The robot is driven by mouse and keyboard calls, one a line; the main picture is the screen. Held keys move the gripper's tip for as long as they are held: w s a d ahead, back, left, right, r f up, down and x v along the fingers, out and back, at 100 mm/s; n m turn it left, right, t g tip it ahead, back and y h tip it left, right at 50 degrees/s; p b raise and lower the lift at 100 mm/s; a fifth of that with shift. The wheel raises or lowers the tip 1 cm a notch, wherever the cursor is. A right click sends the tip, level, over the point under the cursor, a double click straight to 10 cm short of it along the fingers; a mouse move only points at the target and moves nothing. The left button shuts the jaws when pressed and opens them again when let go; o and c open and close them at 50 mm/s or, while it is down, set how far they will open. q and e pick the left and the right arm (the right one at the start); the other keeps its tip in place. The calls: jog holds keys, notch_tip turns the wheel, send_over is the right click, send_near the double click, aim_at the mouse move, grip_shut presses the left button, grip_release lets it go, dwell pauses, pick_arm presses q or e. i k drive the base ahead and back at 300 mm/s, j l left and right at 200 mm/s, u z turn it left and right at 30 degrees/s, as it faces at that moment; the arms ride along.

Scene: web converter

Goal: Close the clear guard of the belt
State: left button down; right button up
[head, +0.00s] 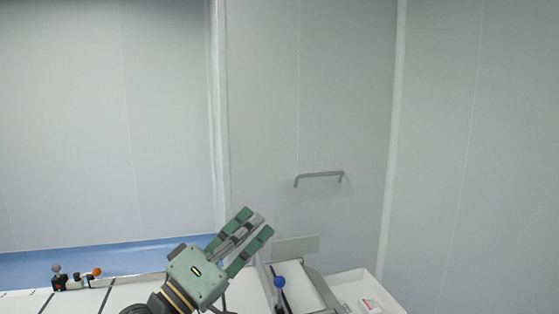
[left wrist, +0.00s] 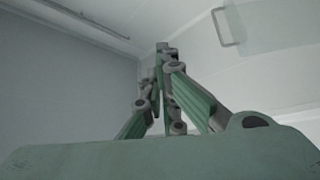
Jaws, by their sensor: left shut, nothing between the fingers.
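The clear guard (head: 318,208) of the belt stands raised, a faint transparent panel against the grey wall; its outline is hard to make out. Its grey bar handle (head: 319,175) is near the top. The handle also shows in the left wrist view (left wrist: 222,28) at the upper right, with the pale panel beside it. My left gripper (head: 257,220) is shut and empty, pointing up and right. In the head view it appears below and left of the handle, apart from it. My right gripper is not in view.
The white belt (head: 135,292) runs along the bottom, mostly cut off. A blue-knobbed lever (head: 279,283) stands right of my left gripper. A white bin (head: 354,283) is at the lower right. Small knobs (head: 58,277) sit at the left. The space above is clear.

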aim_at(341, 174)
jog(key=i, duration=0.95)
